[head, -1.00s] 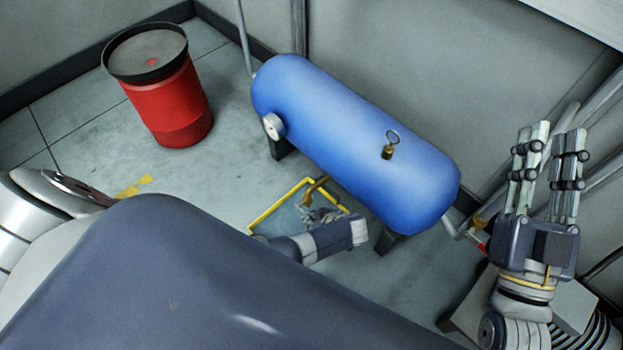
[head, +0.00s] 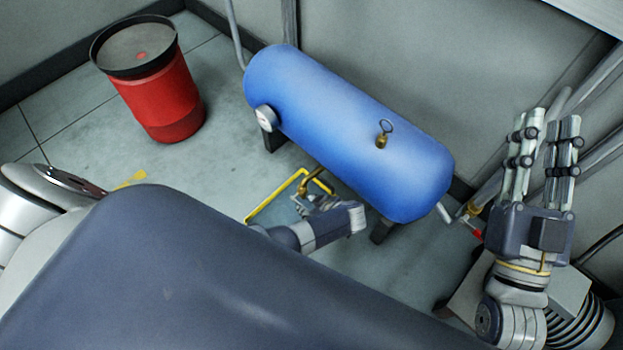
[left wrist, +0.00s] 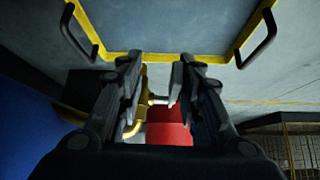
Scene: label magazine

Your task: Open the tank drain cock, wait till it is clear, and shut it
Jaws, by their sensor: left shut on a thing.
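The blue tank (head: 345,130) lies on its side on short legs. The brass drain cock (head: 313,184) hangs beneath it and also shows in the left wrist view (left wrist: 142,108), with a small pale lever (left wrist: 160,99). My left gripper (head: 318,202) is under the tank at the cock, its fingers (left wrist: 158,92) on either side of the lever and shut on it. The exact contact and the cock's outlet are partly hidden by the fingers. My right gripper (head: 541,140) is open and empty, pointing up at the right of the tank.
A red drum (head: 165,100) stands at the left. A gauge (head: 266,117) and a brass ring-topped valve (head: 382,140) are on the tank. Pipes run at the right.

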